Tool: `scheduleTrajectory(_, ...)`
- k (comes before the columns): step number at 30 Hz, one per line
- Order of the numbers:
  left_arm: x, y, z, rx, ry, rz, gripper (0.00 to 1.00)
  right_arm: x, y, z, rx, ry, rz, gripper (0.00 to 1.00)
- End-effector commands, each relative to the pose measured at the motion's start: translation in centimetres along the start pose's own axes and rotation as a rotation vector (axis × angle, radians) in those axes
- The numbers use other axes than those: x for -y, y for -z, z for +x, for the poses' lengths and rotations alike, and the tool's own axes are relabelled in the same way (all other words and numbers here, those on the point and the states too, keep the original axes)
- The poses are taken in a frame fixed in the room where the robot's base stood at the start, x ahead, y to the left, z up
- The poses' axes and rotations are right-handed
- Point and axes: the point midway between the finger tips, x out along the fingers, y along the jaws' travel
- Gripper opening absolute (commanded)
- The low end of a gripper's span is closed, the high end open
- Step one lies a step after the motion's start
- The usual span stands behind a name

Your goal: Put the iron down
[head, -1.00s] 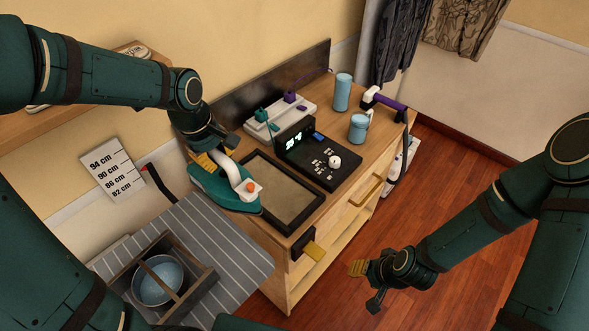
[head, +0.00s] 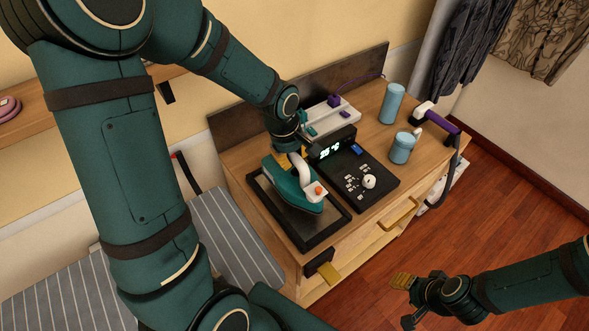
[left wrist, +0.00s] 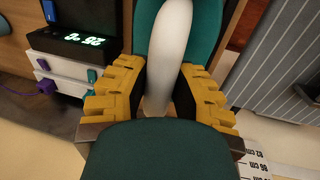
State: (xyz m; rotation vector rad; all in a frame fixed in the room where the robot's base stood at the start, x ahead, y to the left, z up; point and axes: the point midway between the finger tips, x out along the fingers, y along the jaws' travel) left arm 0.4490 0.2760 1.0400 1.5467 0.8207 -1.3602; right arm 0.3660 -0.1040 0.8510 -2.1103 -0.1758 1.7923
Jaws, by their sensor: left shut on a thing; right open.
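The iron (head: 295,186) has a teal body, a white handle and an orange button. In the head view it is over the black-rimmed tray (head: 322,239) on the wooden cabinet; I cannot tell whether its sole touches the tray. My left gripper (head: 288,154) is shut on the iron's handle. In the left wrist view the yellow fingers stand on both sides of the white handle (left wrist: 166,50). My right gripper (head: 407,302) is open and empty, in the air over the floor at the lower right.
A black control panel with a lit display (head: 331,150) stands right of the tray. Two blue canisters (head: 392,103) and a purple-handled tool (head: 437,118) are further right on the cabinet. The striped ironing board (head: 226,236) is left of the cabinet.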

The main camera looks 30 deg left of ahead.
Motion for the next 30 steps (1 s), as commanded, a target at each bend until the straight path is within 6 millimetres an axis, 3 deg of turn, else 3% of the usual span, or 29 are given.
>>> scheduleTrajectory(8, 0.2, 0.1, 1.5, -0.002, -0.003, -0.001, 0.0, -0.1, 0.0, 0.2, -0.001, -0.001, 0.0, 0.47)
scheduleTrajectory(15, 0.7, 0.1, 4.2, -0.001, -0.003, 0.001, 0.0, -0.2, -0.1, 0.6, 0.0, -0.002, 0.0, 0.47)
scheduleTrajectory(28, 0.8, 0.1, 4.6, -0.002, -0.005, 0.0, 0.0, -0.3, -0.1, 1.0, -0.001, -0.002, 0.0, 0.47)
scheduleTrajectory(29, 0.9, 0.0, 4.7, -0.001, -0.002, 0.0, 0.28, -0.3, -0.1, 1.0, 0.0, -0.002, 0.0, 0.47)
scheduleTrajectory(30, 0.8, 0.0, 4.6, -0.001, -0.002, 0.0, 0.42, -0.3, -0.1, 0.9, 0.0, -0.002, 0.0, 0.47)
